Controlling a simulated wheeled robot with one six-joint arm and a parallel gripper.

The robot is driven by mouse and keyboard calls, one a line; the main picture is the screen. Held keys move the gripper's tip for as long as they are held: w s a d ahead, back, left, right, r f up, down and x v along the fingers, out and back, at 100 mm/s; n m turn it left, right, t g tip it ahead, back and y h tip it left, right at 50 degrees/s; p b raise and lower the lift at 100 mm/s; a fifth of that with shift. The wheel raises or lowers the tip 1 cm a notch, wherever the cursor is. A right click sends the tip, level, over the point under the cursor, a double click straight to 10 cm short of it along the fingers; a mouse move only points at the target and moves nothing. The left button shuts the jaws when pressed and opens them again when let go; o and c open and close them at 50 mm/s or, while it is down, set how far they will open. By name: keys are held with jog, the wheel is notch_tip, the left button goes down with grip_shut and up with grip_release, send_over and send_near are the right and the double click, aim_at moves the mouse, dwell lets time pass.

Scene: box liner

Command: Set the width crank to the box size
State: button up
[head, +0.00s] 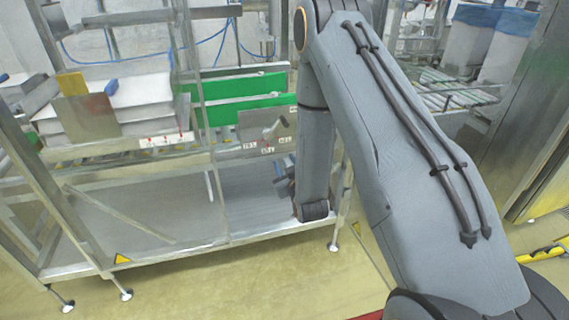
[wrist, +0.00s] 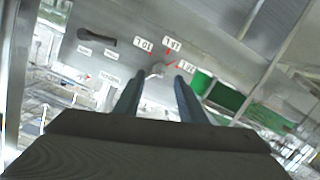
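The width crank (head: 274,130) is a small grey metal handle on a grey plate (head: 257,133) on the front of the machine. It tilts up to the right in the head view, with small white size labels around it. In the wrist view the crank (wrist: 156,70) lies between and beyond my fingertips, near white labels with red marks (wrist: 172,46); their print is hard to read. My gripper (wrist: 158,78) has its two fingers apart with nothing seen held. In the head view my gripper (head: 283,184) is below the crank, partly hidden by my arm.
Green panels (head: 238,98) run behind the crank plate. White stacked liners or boxes (head: 115,105) lie to the left. A dark slotted handle (wrist: 97,37) sits on the panel in the wrist view. A metal frame post (head: 205,120) stands left of the crank. The yellow floor in front is clear.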

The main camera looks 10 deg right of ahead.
jog(key=shift+w+d+m, duration=0.15)
jog(key=shift+m, duration=0.15)
jog(key=c, duration=0.7)
jog(key=w+d+m+b, duration=0.1)
jog(key=m, duration=0.2)
jog(key=w+d+r+m+y+b, duration=0.1)
jog(key=d+m+b, duration=0.1)
jog(key=w+d+m+t+b, duration=0.1)
jog(key=d+m+b, duration=0.1)
jog(key=m, duration=0.1)
jog(key=shift+d+r+m+y, duration=0.1)
jog(key=shift+r+m+y, duration=0.2)
jog(key=shift+r, duration=0.05)
grip_shut()
jog(key=d+r+m+t+y+b, duration=0.1)
jog(key=d+r+m+y+b, duration=0.2)
jog(key=d+m+b, duration=0.75)
jog(key=w+a+r+m+p, duration=0.1)
jog(key=w+a+p, duration=0.3)
jog(key=w+a, duration=0.5)
jog(key=shift+a+r+m, duration=0.15)
jog(key=shift+r+m, duration=0.25)
jog(key=shift+m, duration=0.45)
